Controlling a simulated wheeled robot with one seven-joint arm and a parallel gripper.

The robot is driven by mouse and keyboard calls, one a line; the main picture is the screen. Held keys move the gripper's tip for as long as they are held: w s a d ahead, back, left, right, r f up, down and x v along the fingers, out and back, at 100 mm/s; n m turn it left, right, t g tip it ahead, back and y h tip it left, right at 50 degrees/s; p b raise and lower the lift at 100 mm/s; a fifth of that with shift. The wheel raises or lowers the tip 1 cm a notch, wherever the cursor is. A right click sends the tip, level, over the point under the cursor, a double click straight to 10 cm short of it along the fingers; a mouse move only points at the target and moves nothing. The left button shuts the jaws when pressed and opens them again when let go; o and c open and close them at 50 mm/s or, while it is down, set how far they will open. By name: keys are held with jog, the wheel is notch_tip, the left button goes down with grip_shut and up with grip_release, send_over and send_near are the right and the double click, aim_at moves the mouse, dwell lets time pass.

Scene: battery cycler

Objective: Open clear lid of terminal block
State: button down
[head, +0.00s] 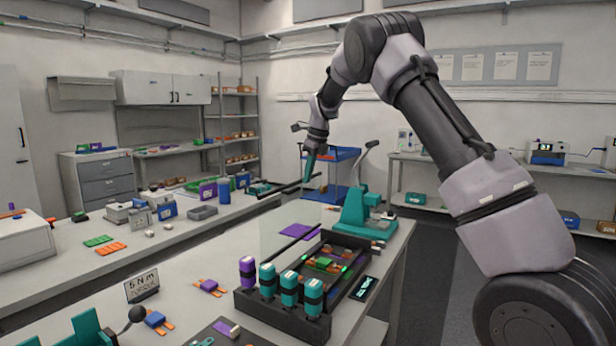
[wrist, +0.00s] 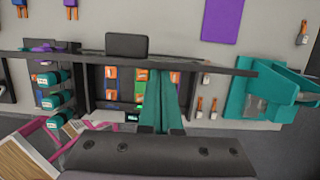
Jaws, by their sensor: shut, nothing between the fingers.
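The terminal block is a dark tray (head: 303,290) on the near bench, with green-lit edges and orange and green parts inside. My gripper (head: 310,178) has teal fingers, shut and empty, pointing down close to the bar. In the wrist view the fingertips (wrist: 163,74) overlap the bar; I cannot tell whether they touch it.
Purple and teal cylinders (head: 288,290) stand at the tray's front. A teal press-like fixture (head: 360,212) stands behind it at the right. A 5 N·m sign (head: 142,284) and small orange-legged parts (head: 209,286) are to the left. A blue cart (head: 338,172) stands beyond the bench.

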jog(key=v, duration=1)
jog(key=s+d+r+n+t+y, duration=0.1)
jog(key=s+d+r+n, duration=0.3)
jog(key=s+d+r, duration=0.35)
jog(key=s+d+n+t, duration=0.1)
jog(key=s+d+n, duration=0.25)
jog(key=s, duration=0.45)
jog(key=s+d+r+n+t, duration=0.1)
jog(key=s+d+n, duration=0.25)
jog(key=s, duration=0.45)
jog(key=s+d+n+t, duration=0.15)
jog(key=s+n, duration=0.25)
jog(key=s, duration=0.4)
jog(key=s+d+f+n+t+h, duration=0.1)
jog(key=s+d+f+n, duration=0.1)
jog(key=s+f+n, duration=0.3)
jog(key=s, duration=0.4)
jog(key=shift+n, duration=0.4)
